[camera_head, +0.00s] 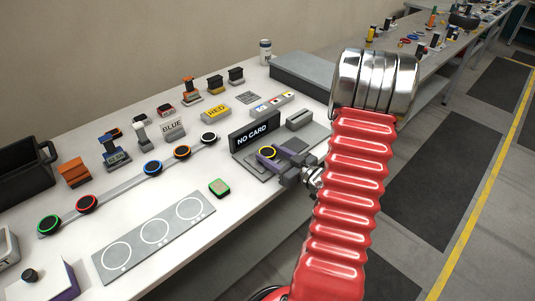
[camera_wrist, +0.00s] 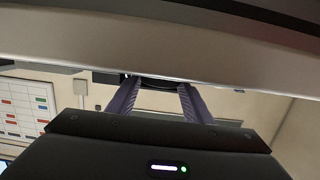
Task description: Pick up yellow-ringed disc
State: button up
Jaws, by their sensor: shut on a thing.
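The yellow-ringed disc (camera_head: 267,153) is a small black disc with a yellow ring, in the head view near the "NO CARD" sign. My gripper (camera_head: 268,155) is at the disc, with its purple fingers shut on it. In the wrist view the two purple fingers (camera_wrist: 158,92) reach up to a dark object between their tips, mostly hidden by a pale edge. I cannot tell whether the disc touches the surface below it.
A "NO CARD" sign (camera_head: 254,133) stands just behind the disc. A rail (camera_head: 127,184) carries several ringed discs to the left.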

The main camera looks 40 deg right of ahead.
aim_at(271, 155)
jog(key=shift+c, duration=1)
notch_tip(271, 155, up, 10)
dwell(0.6)
jog(key=w+a+r+n+y, duration=0.1)
jog(key=w+a+r, duration=0.1)
jog(key=w+a, duration=0.4)
jog(key=w+a+r+n+y, duration=0.1)
jog(key=w+a, duration=0.5)
jog(key=a, duration=0.9)
jog(key=w+a+r+n+y, duration=0.1)
jog(key=w+a+r+y, duration=0.1)
jog(key=w+a, duration=0.4)
jog(key=a+r, duration=0.1)
jog(key=a, duration=0.4)
jog(key=shift+a+r+g, duration=0.15)
jog(key=shift+g, duration=0.25)
jog(key=shift+s, duration=0.1)
